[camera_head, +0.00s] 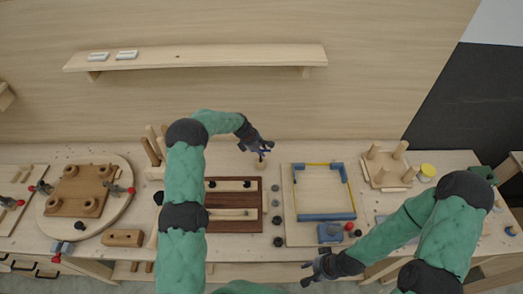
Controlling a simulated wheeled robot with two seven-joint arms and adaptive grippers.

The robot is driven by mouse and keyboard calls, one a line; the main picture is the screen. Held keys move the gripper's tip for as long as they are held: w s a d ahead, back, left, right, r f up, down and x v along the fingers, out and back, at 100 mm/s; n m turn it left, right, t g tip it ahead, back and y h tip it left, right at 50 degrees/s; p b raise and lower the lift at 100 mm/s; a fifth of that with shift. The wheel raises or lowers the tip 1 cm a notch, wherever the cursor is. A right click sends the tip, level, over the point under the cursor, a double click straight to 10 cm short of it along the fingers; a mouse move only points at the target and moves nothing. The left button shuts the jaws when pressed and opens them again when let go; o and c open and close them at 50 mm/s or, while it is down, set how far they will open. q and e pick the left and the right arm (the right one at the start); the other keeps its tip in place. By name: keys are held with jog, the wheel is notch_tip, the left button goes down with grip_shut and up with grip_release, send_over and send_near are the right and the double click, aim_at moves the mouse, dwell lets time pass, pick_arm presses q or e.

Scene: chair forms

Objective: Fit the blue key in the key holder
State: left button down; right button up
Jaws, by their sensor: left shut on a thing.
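My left gripper (261,148) is above the back middle of the workbench. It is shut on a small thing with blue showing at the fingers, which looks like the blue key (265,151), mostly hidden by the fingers. A small round wooden piece (260,163) is just below the fingertips; I cannot tell whether it touches the held thing or whether it is the key holder. My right gripper (312,271) is low at the bench's front edge, away from these things; its fingers are too small to read.
A dark red-brown board (232,197) lies left of a pale tray with blue and yellow edging (326,216). A blue block (330,233) sits in front of the tray. A pegged wooden stand (384,170) is at back right. A wall shelf (200,60) hangs behind.

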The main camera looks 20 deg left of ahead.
pick_arm(q)
jog(key=c, duration=1.1)
grip_release()
